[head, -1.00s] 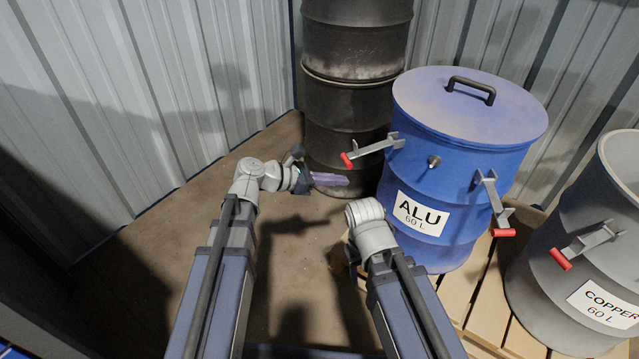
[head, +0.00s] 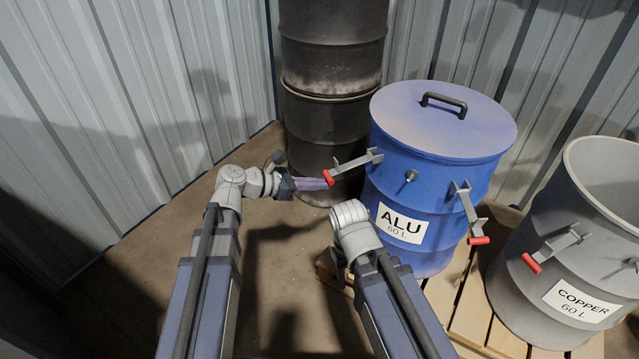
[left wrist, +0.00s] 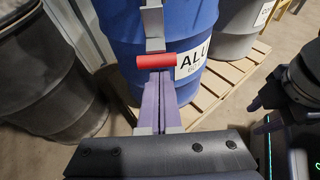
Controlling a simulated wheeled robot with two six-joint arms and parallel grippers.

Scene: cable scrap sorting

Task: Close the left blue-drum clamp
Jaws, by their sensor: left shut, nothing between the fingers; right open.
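The blue drum (head: 415,180), labelled ALU, has its lid (head: 445,125) on. Its left clamp (head: 355,163) sticks out sideways from the drum, with a red grip (head: 328,177) at its free end. My left gripper (head: 326,184) is shut and empty, its purple fingertips right at this grip. In the left wrist view the tips (left wrist: 158,78) meet the lower edge of the red grip (left wrist: 155,61); whether they touch I cannot tell. The right clamp (head: 464,205) hangs down along the drum. My right gripper, largely hidden in the head view, shows open in the left wrist view (left wrist: 262,115).
A dark drum stack (head: 332,90) stands behind my left gripper, close to the blue drum. A grey COPPER drum (head: 570,245) stands to the right. A wooden pallet (head: 465,300) lies under the drums. Corrugated walls close off the back and left.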

